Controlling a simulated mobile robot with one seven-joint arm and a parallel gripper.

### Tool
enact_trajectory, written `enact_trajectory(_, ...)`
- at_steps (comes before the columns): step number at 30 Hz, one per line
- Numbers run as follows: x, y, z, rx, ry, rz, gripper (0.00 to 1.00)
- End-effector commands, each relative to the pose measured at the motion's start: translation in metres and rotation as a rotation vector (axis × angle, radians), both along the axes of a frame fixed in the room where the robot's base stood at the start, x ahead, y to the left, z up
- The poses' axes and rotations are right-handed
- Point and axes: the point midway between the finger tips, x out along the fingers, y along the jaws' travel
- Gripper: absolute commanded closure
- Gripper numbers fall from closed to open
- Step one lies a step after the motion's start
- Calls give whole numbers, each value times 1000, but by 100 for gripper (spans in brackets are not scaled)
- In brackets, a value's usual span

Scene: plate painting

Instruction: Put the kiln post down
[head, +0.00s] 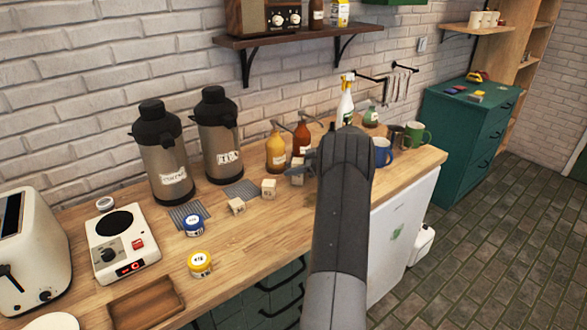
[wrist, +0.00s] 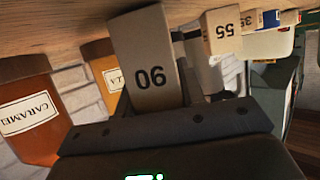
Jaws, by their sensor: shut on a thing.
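The kiln post, a pale block with two dark digits (wrist: 150,70), stands out from my gripper (wrist: 165,128) in the wrist view. My gripper is shut on it. The post's far end is at the wooden counter, which lies along the top of this view; I cannot tell whether they touch. In the head view the pale post (head: 297,176) shows just left of my dark arm, near the sauce bottles. My arm hides most of the gripper there.
Two more pale blocks (head: 237,206) (head: 268,188) stand left of the post. Behind are a yellow bottle (head: 276,152) and a red-brown bottle (head: 302,138). Mugs (head: 383,151) stand to the right. The counter's front middle (head: 255,240) is clear.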

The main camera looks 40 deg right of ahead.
Motion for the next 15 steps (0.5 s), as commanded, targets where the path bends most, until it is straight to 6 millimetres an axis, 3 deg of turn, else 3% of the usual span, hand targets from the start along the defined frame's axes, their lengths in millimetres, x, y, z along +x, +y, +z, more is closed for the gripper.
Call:
enact_trajectory(5, 0, 0, -3, 1, 0, 0, 99)
enact_trajectory(6, 0, 0, -3, 1, 1, 0, 62)
enact_trajectory(13, 0, 0, -3, 1, 1, 0, 43)
enact_trajectory(15, 0, 0, -3, 1, 1, 0, 42)
